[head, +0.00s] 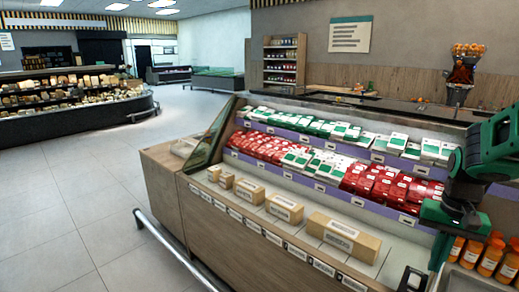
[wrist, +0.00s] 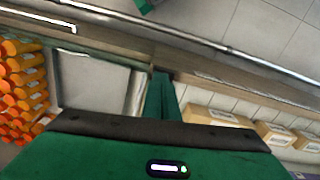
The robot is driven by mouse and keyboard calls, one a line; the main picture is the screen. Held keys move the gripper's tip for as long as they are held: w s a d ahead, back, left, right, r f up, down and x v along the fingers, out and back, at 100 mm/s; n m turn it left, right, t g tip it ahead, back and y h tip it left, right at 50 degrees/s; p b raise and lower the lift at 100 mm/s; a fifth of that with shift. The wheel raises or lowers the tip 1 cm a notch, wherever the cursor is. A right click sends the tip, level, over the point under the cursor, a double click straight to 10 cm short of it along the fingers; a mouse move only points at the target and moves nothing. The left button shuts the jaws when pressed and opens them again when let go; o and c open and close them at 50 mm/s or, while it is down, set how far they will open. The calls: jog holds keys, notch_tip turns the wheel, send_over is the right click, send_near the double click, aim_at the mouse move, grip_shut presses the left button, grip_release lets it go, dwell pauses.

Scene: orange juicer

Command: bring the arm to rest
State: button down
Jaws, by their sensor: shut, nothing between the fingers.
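My gripper (wrist: 161,96) shows in the wrist view as green fingers closed together beyond a wide green body with a dark edge. Nothing is held between them. In the head view my dark and green arm comes in from the right edge, in front of the right end of the display case (head: 161,205). The hand hangs low there, left of the orange bottles (head: 490,257), and the fingertips are hard to make out.
The case holds red and green-white packs and cardboard boxes (head: 343,236). The bottles also show at the wrist view's left (wrist: 25,75). A metal rail (head: 178,252) runs along the case. An orange juicer (head: 465,75) stands behind. The floor at left is clear.

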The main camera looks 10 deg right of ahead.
jog(key=s+a+r+n, duration=0.1)
jog(key=s+a+r, duration=0.1)
jog(key=s+a, duration=0.5)
jog(key=s, duration=0.5)
jog(key=shift+s+r+n, duration=0.4)
